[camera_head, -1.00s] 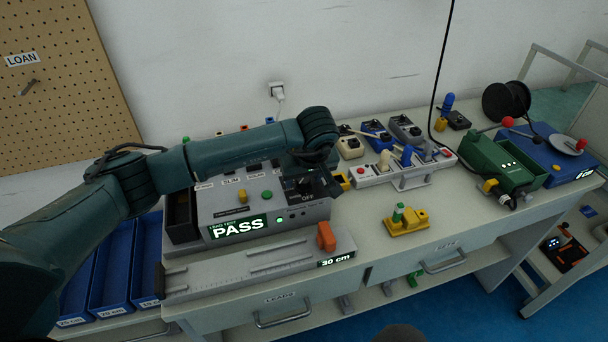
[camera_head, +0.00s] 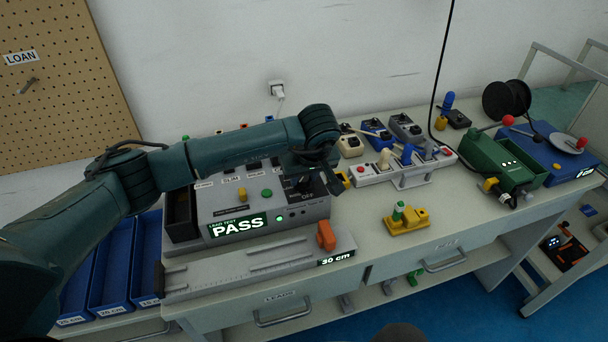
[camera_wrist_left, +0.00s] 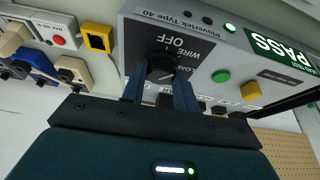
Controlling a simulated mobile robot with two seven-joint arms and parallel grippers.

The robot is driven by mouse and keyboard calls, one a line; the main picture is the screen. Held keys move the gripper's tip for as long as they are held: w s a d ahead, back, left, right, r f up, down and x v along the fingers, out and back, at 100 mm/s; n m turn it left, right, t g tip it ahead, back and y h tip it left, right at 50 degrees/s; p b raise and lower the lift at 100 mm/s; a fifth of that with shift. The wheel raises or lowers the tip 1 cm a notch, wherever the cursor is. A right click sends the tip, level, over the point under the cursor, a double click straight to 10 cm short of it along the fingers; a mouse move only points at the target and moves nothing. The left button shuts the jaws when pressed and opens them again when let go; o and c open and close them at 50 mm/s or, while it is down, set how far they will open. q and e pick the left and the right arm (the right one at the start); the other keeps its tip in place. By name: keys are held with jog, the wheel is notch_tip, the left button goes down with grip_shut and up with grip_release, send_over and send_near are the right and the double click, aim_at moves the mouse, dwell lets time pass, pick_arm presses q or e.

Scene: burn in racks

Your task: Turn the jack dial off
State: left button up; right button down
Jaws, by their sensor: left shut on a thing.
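The jack dial (camera_wrist_left: 161,70) is a black knob on a dark panel of the grey Plovertek tester (camera_head: 268,209). Around it the panel reads "OFF", "WIRE" and a partly hidden "LOAD". My left gripper (camera_wrist_left: 160,84) is shut on the dial, with one blue-grey finger on each side of it. In the head view my left gripper (camera_head: 318,172) hangs over the tester's right end and mostly hides the dial. The dial's exact setting is hard to tell. The tester's screen reads "PASS" in the head view (camera_head: 237,226). My right gripper is not in view.
A green button (camera_head: 267,194) and a yellow button (camera_head: 243,196) sit left of the dial. A ruler slide with an orange block (camera_head: 326,236) lies in front. Blue bins (camera_head: 112,268) stand left. A power strip (camera_head: 377,175) and a yellow fixture (camera_head: 407,220) are right.

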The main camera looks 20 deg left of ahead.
pick_arm(q)
jog(key=shift+w+n+g+y+b, duration=0.1)
jog(key=shift+n+g+y+b, duration=0.25)
jog(key=shift+n+b, duration=0.65)
jog(key=shift+n+y+b, duration=0.25)
jog(key=shift+n+b, duration=0.05)
jog(key=shift+n, duration=0.7)
jog(key=shift+w+n+g+b, duration=0.1)
jog(key=shift+n+g+b, duration=0.45)
jog(key=shift+n, duration=0.65)
jog(key=shift+d+n+g+y, duration=0.1)
jog(key=shift+n+g+y, duration=0.2)
jog(key=shift+n, duration=0.5)
jog(key=shift+n+b, duration=0.3)
jog(key=shift+b, duration=0.05)
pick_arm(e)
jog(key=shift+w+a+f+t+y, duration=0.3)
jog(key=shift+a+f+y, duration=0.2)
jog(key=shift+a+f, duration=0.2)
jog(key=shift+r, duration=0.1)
pick_arm(q)
jog(key=o, duration=1)
